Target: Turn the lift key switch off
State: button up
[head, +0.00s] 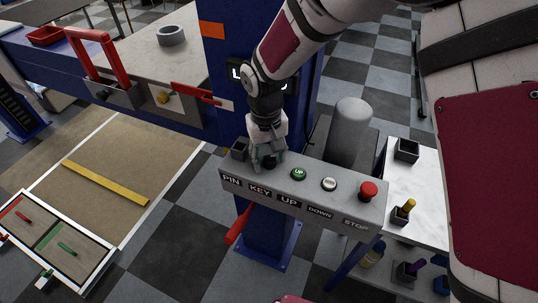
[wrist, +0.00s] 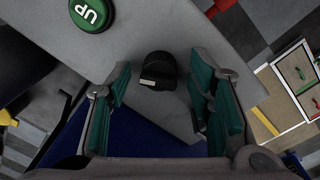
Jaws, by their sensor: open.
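The key switch is a black knob with a pale mark on its side in the wrist view (wrist: 158,71). It stands on the grey control panel (head: 318,190), above the KEY label (head: 260,190). In the head view my gripper (head: 268,158) is over the KEY position and mostly hides the knob. In the wrist view my gripper (wrist: 162,88) is open, its teal-padded fingers on either side of the knob, with gaps showing. I cannot tell how far above the panel the fingertips are.
Right of the gripper are a green UP button (head: 299,174), a white DOWN button (head: 329,184) and a red STOP button (head: 368,191). A dark PIN socket (head: 239,148) is close on the left. A grey cylinder (head: 349,132) stands behind the panel.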

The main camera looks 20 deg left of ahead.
grip_shut()
jog(key=shift+n, duration=0.3)
jog(key=n+b, duration=0.2)
jog(key=n, duration=0.3)
jog(key=shift+b, duration=0.35)
jog(key=n+b, duration=0.2)
jog(key=n, duration=0.4)
jog(key=shift+s+n, duration=0.1)
jog(key=shift+n, duration=0.2)
grip_release()
